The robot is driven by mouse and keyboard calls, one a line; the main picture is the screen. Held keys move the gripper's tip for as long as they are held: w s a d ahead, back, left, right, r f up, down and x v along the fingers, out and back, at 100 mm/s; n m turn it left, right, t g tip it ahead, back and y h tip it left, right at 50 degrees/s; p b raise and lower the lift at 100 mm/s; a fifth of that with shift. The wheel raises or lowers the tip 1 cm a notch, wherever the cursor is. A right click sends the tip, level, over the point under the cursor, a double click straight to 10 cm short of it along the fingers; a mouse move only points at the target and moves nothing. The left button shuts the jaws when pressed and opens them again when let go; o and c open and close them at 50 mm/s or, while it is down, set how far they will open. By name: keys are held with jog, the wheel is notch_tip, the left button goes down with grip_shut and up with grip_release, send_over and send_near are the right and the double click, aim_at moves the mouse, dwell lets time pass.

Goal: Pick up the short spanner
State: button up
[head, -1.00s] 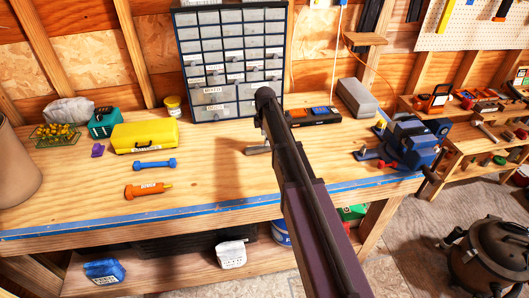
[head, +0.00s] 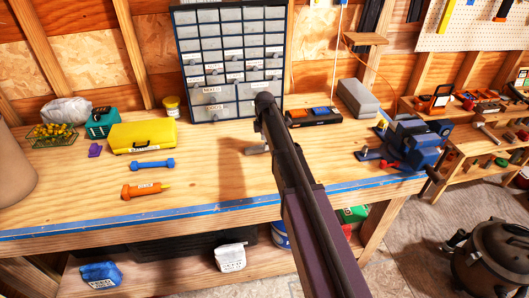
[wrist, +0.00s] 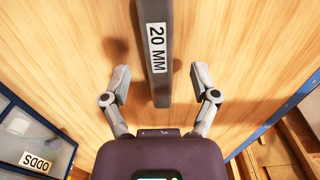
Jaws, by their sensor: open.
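A dark grey bar (wrist: 161,88) with a white "20 MM" label lies over the wood bench in the wrist view. It looks like a spanner handle; its far end runs out of the top of the picture, so I cannot tell its full length. My gripper (wrist: 160,71) is open, with one finger on each side of the bar and a clear gap to both. The bar's near end lies between the fingers. In the head view my arm hides most of this spot; only a small grey piece shows left of the arm, and I cannot tell what it is.
The drawer cabinet (head: 228,60) stands close behind my arm. A yellow case (head: 143,136), a blue double-ended piece (head: 152,164) and an orange tool (head: 141,191) lie to the left. A black tray (head: 314,117) and a blue vise (head: 408,143) are to the right.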

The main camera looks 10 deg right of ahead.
jog(key=shift+f+b, duration=1)
jog(key=shift+f, duration=0.3)
grip_shut()
